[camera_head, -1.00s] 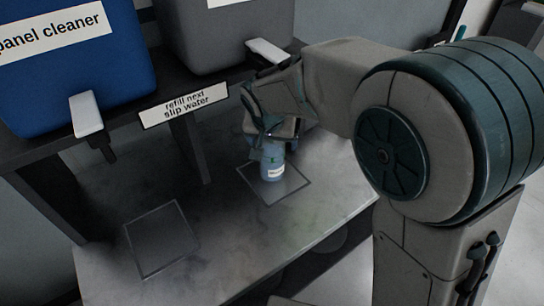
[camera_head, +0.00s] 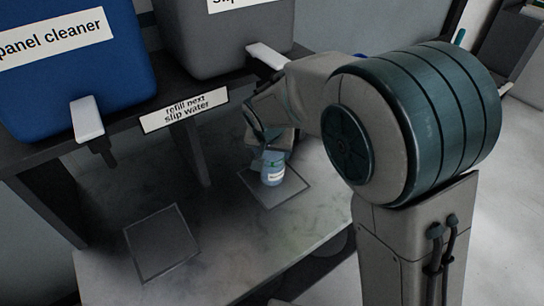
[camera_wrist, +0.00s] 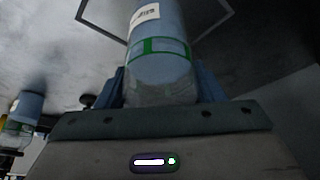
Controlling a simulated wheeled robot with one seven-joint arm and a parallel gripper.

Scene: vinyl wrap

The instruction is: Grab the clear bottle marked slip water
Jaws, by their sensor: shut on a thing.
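A small clear, bluish bottle (camera_head: 272,171) with a white label stands on or just over the outlined square at the right of the counter, under the grey tank. In the wrist view the bottle (camera_wrist: 158,52) fills the space between my fingers, with a green band and a white label whose print is too small to read. My gripper (camera_head: 268,154) is shut on the bottle from above and behind; the fingers also show on either side of it in the wrist view (camera_wrist: 162,88). Whether the bottle's base touches the counter is unclear.
A blue tank (camera_head: 70,60) marked panel cleaner and a grey tank (camera_head: 215,45) stand on the shelf above. Their white taps (camera_head: 87,118) stick out over the counter. An empty outlined square (camera_head: 160,242) lies at the left.

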